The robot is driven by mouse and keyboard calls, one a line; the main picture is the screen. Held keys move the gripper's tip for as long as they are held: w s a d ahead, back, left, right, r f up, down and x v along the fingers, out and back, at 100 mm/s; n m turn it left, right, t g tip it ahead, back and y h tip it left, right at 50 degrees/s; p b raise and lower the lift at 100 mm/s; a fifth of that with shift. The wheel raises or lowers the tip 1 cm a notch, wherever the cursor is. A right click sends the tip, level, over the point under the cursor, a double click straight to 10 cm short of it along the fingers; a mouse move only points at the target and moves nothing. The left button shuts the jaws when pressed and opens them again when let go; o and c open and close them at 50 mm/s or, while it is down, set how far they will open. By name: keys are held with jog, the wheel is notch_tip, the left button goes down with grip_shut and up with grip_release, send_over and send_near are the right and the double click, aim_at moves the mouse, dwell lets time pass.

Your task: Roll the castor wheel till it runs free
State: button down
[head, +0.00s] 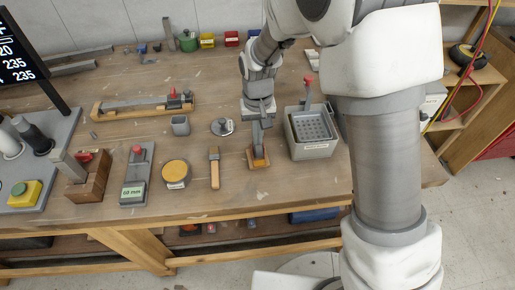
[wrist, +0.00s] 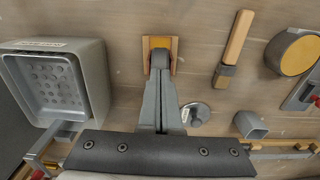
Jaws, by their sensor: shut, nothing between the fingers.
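The castor (head: 259,163) sits on the bench on a small orange-brown wooden base, below my gripper. In the wrist view its wooden base (wrist: 150,44) is at the top middle, with the rounded grey wheel (wrist: 160,58) in front of it. My gripper (head: 257,146) points down over the castor, its fingers shut with nothing between them. In the wrist view the fingertips (wrist: 160,78) reach the near edge of the wheel; I cannot tell whether they touch it. The fingers hide part of the castor in the head view.
A grey perforated tray (head: 329,151) stands close right of the castor. A round metal piece (head: 221,127) and a grey cup (head: 180,126) are behind.

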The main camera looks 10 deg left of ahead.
jog(key=shift+f, duration=0.2)
jog(key=shift+w, duration=0.2)
jog(key=shift+w+a, duration=0.15)
jog(key=shift+w, duration=0.25)
jog(key=shift+s, duration=0.1)
jog(key=shift+s+d, duration=0.25)
jog(key=shift+s, duration=0.85)
jog(key=shift+w, duration=0.1)
jog(key=shift+w+a, duration=0.15)
jog(key=shift+w, duration=0.4)
jog(key=shift+w+a, duration=0.15)
jog(key=shift+w, duration=0.4)
jog(key=shift+s, duration=0.15)
